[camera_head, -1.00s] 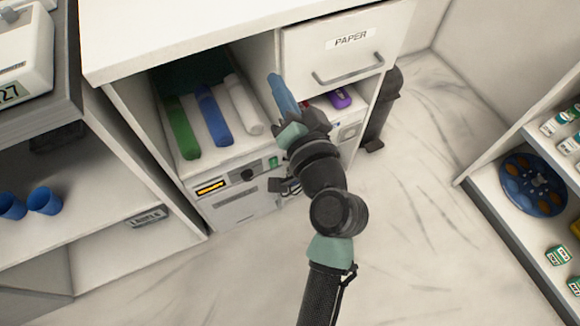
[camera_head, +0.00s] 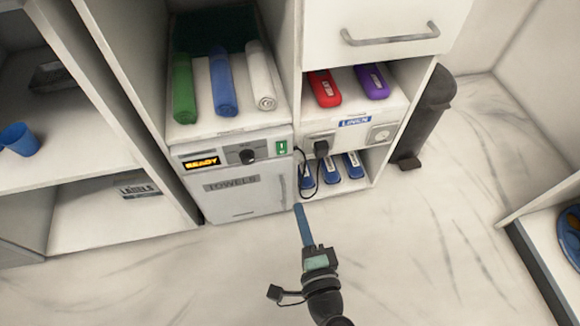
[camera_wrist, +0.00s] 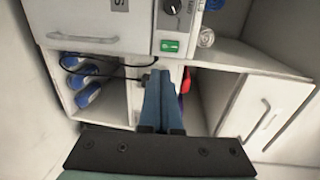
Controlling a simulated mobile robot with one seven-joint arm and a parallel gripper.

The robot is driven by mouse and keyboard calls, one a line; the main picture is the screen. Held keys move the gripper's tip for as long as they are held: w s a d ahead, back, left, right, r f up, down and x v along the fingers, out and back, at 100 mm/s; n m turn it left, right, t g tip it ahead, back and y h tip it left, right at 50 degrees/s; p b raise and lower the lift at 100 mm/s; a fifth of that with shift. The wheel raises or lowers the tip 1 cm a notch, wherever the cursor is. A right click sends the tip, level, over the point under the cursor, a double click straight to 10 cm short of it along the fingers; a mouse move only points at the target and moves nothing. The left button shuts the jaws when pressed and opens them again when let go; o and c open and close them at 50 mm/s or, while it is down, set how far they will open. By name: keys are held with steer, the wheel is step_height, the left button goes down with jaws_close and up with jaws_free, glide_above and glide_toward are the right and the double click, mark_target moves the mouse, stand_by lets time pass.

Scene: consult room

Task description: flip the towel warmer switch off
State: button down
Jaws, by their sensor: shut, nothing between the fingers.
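The towel warmer (camera_head: 240,183) is a white box in the lower cabinet, with a lit READY display (camera_head: 201,162), a black knob (camera_head: 246,156) and a TOWELS door. Its small green switch (camera_head: 281,147) is at the top right of the front panel. The switch (camera_wrist: 169,46) and part of the warmer door (camera_wrist: 100,22) also show in the wrist view. My gripper (camera_head: 302,208) has long blue fingers, shut and empty. In the head view its tips appear below and right of the switch; in the wrist view (camera_wrist: 158,76) they appear just below it, apart from it.
Green, blue and white rolled towels (camera_head: 222,86) lie on top of the warmer. Right of it, a black plug (camera_head: 321,149) with a hanging cable sits at the LINEN panel, above several blue items (camera_head: 330,170). A dark cylinder (camera_head: 425,115) stands at right. Floor in front is clear.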

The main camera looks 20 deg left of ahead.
mark_target(282, 148)
steer(key=b+x, duration=0.3)
steer(key=x, duration=1.1)
steer(key=shift+a+b, duration=0.1)
steer(key=shift+b, duration=0.25)
